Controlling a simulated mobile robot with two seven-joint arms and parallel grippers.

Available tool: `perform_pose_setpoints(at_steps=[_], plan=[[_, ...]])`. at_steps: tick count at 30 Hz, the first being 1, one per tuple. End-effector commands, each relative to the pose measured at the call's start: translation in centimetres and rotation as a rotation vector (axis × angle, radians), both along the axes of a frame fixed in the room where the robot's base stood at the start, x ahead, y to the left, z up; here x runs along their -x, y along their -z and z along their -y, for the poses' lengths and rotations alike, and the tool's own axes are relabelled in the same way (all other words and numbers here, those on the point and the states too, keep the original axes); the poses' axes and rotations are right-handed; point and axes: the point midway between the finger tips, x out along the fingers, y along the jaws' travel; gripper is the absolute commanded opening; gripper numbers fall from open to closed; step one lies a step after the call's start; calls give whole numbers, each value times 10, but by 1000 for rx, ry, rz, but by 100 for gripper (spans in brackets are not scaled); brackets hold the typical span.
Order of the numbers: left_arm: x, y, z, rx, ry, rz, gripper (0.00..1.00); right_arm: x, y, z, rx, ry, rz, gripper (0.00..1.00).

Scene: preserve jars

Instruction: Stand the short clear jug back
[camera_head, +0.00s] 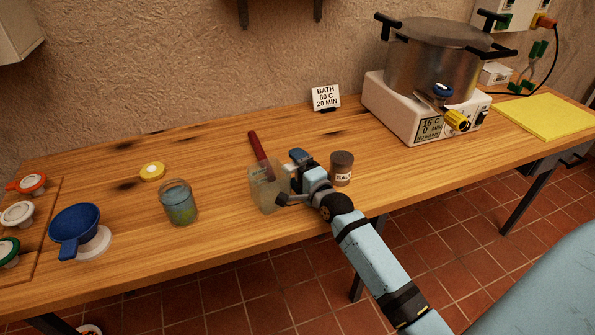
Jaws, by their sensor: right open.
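The short clear jug (264,193) stands upright on the wooden table, near its front edge and left of the salt jar. A dark red handle (258,146) shows behind and above it; I cannot tell whether it rests in the jug or lies behind it. My right gripper (287,178) comes in from the lower right and is open at the jug's right side, with its fingers close to the jug. I cannot tell whether they touch it. My left gripper is not in view.
A salt jar (342,168) stands just right of my right gripper. A large pot (430,65) sits on a white heater (395,110). The middle back of the table (215,150) is clear.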

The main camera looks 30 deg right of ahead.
Motion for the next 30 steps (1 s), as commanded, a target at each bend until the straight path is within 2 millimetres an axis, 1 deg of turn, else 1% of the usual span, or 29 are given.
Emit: perform_pose_setpoints(at_steps=[1,5,10,12,15,18,21,24,30], plan=[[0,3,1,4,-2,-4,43,7,5,0,0,0,-6,99],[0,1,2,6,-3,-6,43,37,6,-1,-1,0,-9,99],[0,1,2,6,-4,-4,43,80,6,-1,-1,-1,-12,99],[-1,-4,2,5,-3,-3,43,76,-19,-1,-2,0,-1,99],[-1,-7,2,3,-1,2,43,75,-41,-1,-2,0,-1,99],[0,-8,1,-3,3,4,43,75,-58,-1,-2,0,-1,99],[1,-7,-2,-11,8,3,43,75,-70,-1,-1,0,-1,99],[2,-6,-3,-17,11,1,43,75,-76,-1,-1,-1,-2,99],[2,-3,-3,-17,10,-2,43,75,-78,-1,0,-1,-3,99]])
